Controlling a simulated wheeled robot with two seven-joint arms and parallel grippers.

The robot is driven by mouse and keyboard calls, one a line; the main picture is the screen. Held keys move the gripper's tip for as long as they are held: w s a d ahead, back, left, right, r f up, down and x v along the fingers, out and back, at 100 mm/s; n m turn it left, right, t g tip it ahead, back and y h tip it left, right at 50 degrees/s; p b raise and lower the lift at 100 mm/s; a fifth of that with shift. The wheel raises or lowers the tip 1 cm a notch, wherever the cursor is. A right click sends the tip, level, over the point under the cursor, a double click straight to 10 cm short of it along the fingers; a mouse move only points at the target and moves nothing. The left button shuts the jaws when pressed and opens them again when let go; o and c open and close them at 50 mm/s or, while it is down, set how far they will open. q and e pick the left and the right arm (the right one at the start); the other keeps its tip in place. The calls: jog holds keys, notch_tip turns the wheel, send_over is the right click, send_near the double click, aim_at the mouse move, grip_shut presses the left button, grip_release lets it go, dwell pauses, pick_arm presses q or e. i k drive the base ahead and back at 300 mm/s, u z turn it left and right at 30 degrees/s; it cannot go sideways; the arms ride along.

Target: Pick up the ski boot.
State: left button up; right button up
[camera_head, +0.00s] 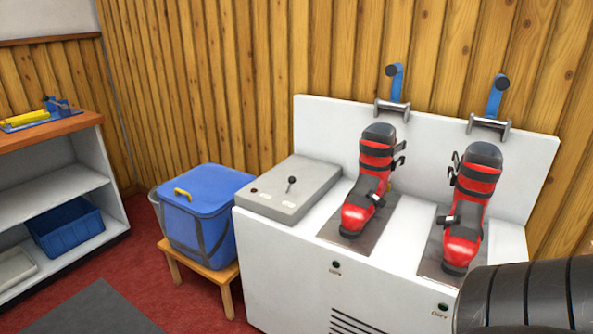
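Two red and black ski boots stand upright on the white bench (285,270). The left boot (370,185) stands on a dark plate (328,232). The right boot (475,190) stands on another dark plate (430,265), closer to the lower right of the view. Both have dark straps and buckles on their sides. Behind each boot is a blue lever with a black knob, the left lever (395,85) and the right lever (494,98). Neither of my grippers shows in the head view.
A grey control box (270,205) with a small lever sits on the bench's left side. A blue lidded bin (205,185) stands on a wooden stool (222,278) beside the bench. A shelf unit (60,187) is at far left. A black ribbed part covers the lower right corner.

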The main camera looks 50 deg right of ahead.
aim_at(378, 146)
jog(key=u, duration=0.05)
jog(key=i, duration=1.15)
jog(key=z, duration=0.4)
